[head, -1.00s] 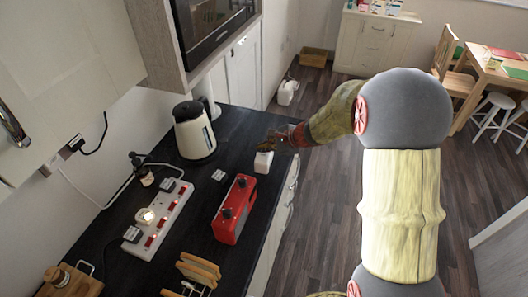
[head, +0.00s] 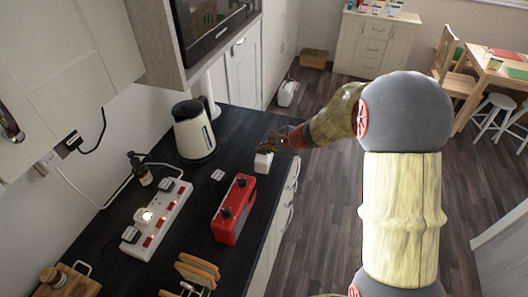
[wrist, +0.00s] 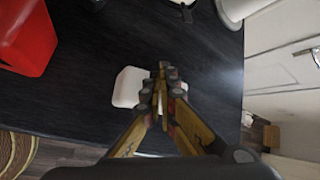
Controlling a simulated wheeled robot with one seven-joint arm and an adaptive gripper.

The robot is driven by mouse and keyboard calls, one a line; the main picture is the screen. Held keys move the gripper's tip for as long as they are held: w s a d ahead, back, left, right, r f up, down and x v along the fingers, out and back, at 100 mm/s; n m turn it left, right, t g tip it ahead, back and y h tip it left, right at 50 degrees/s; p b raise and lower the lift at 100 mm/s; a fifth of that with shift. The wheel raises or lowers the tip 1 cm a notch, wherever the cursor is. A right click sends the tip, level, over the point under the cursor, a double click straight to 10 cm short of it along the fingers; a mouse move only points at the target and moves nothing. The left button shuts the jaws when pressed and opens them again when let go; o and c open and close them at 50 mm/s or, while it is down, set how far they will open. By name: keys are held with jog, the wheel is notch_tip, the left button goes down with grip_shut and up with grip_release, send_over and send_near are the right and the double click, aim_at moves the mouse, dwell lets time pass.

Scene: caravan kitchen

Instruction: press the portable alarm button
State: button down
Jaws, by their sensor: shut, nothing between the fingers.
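A small white block (head: 263,163), which looks like the portable alarm button, sits on the dark worktop near its right edge. Its button face cannot be made out. My gripper (head: 266,146) is shut and empty, just above and behind the block in the head view. In the wrist view the shut fingertips (wrist: 164,70) overlap the right side of the white block (wrist: 127,88) and hide part of it. I cannot tell whether they touch it. A smaller pale square item (head: 218,175) lies flat to the left of the block.
A red box with dark knobs (head: 234,209) stands close in front of the block. A cream kettle (head: 194,130) stands behind left. A lit power strip (head: 159,221), a toast rack (head: 197,268) and a soap bottle (head: 140,170) are farther left. The worktop (head: 236,125) behind the block is clear.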

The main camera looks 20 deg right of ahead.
aim_at(263, 156)
dwell(0.3)
jog(key=shift+r+p, duration=0.4)
jog(key=shift+r, duration=0.15)
notch_tip(263, 156, up, 6)
jog(key=p, duration=0.4)
dwell(1.0)
